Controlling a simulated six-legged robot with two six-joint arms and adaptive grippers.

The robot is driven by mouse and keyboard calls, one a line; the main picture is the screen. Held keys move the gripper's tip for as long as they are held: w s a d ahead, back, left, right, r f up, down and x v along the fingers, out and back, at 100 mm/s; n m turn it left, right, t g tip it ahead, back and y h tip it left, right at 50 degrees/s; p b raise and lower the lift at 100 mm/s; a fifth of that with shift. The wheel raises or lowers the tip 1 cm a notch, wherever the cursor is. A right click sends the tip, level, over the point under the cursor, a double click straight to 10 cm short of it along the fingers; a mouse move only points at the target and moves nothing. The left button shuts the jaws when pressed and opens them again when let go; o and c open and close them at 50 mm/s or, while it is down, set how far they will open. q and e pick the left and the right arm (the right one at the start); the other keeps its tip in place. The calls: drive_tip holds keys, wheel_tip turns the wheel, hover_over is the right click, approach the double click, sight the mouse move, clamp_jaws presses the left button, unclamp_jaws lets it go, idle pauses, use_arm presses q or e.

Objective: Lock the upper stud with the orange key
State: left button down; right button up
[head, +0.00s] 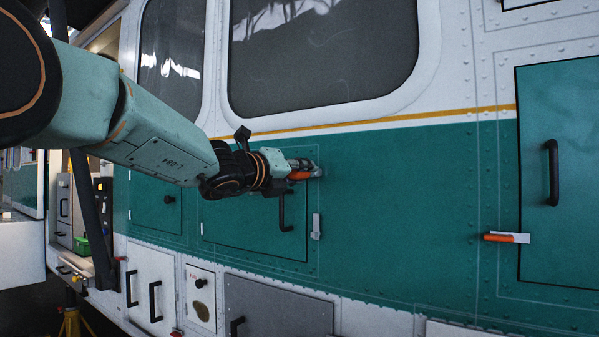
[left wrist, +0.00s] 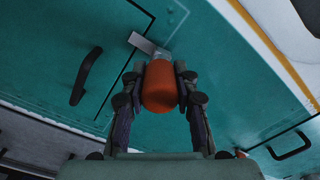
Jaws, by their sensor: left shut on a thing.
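My left gripper (head: 302,169) reaches the teal hatch (head: 245,222) from the left, at the hatch's upper right corner. It is shut on the orange key (head: 299,175), whose orange body shows between both fingers in the left wrist view (left wrist: 160,88). The key's far end points at the panel, against or very close to a small grey fitting (head: 317,172) where the upper stud is. The stud itself is mostly hidden by key and fingers; a pale grey tab (left wrist: 147,44) shows just past the key. A lower grey latch (head: 316,227) hangs upright below. My right gripper is not in view.
A black handle (head: 284,212) sits on the hatch close below the gripper. Another teal door (head: 570,190) at right has a black handle and an orange-and-white piece (head: 507,238) at its edge. A window (head: 322,55) lies above. The panel between is clear.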

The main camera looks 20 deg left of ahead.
use_arm(q)
drive_tip(key=shift+m+b, duration=0.6)
drive_tip(key=shift+m, duration=0.2)
drive_tip(key=shift+s, duration=0.1)
drive_tip(key=shift+b+v, duration=1.1)
drive_tip(key=shift+v, duration=1.85)
